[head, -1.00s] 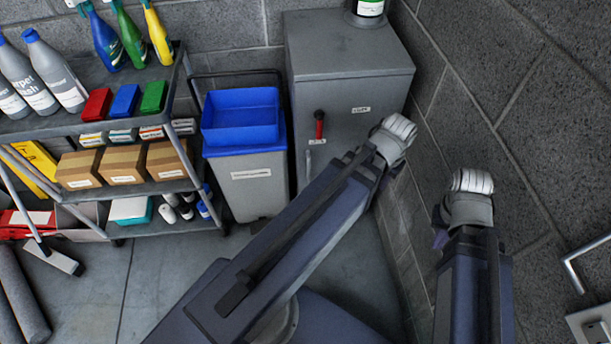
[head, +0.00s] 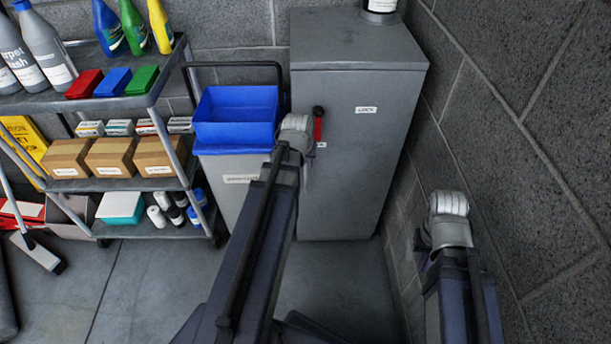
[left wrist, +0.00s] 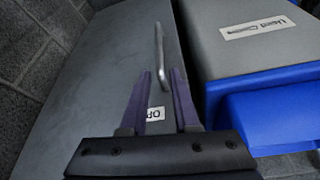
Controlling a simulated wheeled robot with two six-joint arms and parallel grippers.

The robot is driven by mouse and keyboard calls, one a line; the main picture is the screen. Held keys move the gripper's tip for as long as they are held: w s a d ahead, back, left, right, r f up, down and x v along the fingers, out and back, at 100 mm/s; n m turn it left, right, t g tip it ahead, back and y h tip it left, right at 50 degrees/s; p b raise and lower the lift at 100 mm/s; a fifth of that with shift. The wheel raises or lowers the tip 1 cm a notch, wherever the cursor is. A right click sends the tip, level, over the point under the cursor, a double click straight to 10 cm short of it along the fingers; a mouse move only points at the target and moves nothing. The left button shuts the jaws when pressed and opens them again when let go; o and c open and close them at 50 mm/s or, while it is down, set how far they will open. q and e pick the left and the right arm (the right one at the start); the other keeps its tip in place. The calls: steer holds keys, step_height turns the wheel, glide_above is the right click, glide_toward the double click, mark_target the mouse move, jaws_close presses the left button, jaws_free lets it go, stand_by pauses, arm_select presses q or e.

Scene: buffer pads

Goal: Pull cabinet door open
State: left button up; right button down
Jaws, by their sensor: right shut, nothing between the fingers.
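The grey cabinet (head: 350,190) stands against the back wall, its door looking flush. A red lever (head: 318,128) with a dark top is on its front. In the left wrist view, a metal bar handle (left wrist: 159,45) is on the cabinet front (left wrist: 100,85), near a white label (left wrist: 155,114). My left gripper (left wrist: 160,71) is open, the handle's near end showing between its fingertips; I cannot tell if they touch. In the head view my left arm hides the handle. My right gripper (head: 420,242) is shut and empty, low beside the right wall, mostly hidden by its wrist.
A grey bin with a blue top (head: 235,115) stands left of the cabinet, close to my left arm. A shelf cart (head: 120,185) with bottles and boxes is further left. The block wall (head: 520,130) is close on the right. Some floor (head: 340,280) before the cabinet is clear.

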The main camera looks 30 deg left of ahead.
mark_target(307, 174)
arm_select(q)
steer(key=b+x, duration=1)
steer(key=x, duration=0.1)
steer(key=shift+f, duration=0.35)
steer(key=shift+c, duration=0.4)
jaws_close()
stand_by(0.6)
